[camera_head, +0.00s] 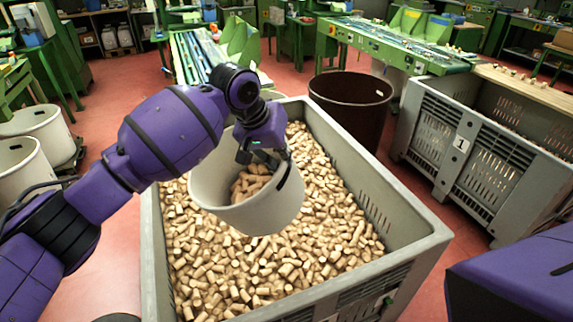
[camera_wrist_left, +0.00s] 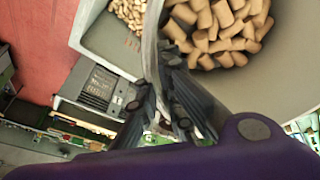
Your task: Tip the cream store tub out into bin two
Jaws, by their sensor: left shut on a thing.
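The cream tub (camera_head: 225,207) hangs from my left gripper (camera_head: 267,163), which is shut on its rim. The tub is slightly tilted, and corks (camera_head: 250,181) lie inside it. In the left wrist view, the fingers (camera_wrist_left: 172,100) straddle the wall of the tub (camera_wrist_left: 285,75), with corks (camera_wrist_left: 218,35) inside. The tub is above a large grey bin (camera_head: 420,247) full of loose corks; no number is readable on this bin, so I cannot tell if it is bin two. My right gripper is not in view.
Another grey bin (camera_head: 480,160), marked 1, stands to the right. A dark brown tub (camera_head: 350,112) stands behind the near bin. Cream tubs (camera_head: 38,125) stand at the left. Green machines and benches line the back. Red floor shows between them.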

